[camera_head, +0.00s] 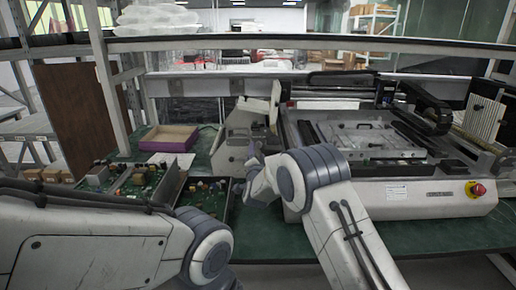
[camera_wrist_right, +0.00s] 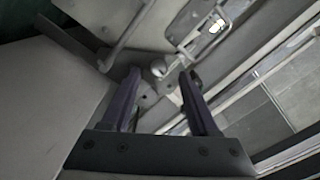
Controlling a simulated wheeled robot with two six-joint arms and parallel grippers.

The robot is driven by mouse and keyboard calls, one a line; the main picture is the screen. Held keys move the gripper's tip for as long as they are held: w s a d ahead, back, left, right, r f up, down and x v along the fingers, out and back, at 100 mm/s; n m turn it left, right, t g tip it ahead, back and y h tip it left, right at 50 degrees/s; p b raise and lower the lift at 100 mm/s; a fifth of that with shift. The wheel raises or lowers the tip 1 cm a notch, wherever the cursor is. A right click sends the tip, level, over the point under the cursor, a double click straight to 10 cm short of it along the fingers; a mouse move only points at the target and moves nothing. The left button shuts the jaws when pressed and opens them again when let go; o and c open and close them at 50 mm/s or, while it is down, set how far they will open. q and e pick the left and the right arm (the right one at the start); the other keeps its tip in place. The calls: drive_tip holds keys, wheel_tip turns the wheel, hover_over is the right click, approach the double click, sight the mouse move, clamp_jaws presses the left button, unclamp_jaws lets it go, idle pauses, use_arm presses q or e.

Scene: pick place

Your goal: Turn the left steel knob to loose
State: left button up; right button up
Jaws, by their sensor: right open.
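A small round steel knob (camera_wrist_right: 158,68) shows in the right wrist view, on a pale metal part just beyond and between my fingertips. My right gripper (camera_wrist_right: 160,78) is open, with one finger on each side of the knob's line and a gap between them. I cannot tell whether either finger touches the knob. In the head view my right gripper (camera_head: 253,165) is small and partly hidden by its own wrist, at the left side of the large machine (camera_head: 420,192). The knob cannot be made out there. My left arm crosses the lower left; its gripper is out of view.
A flat frame with a handle (camera_head: 368,138) lies on the machine. A red stop button (camera_head: 477,188) sits at its front right. Circuit boards (camera_head: 130,180) and a purple-sided box (camera_head: 169,138) lie left on the green bench (camera_head: 270,235). A wire handle (camera_wrist_right: 200,30) is beyond the right finger.

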sight(258, 147)
drive_tip(key=shift+w, duration=2.15)
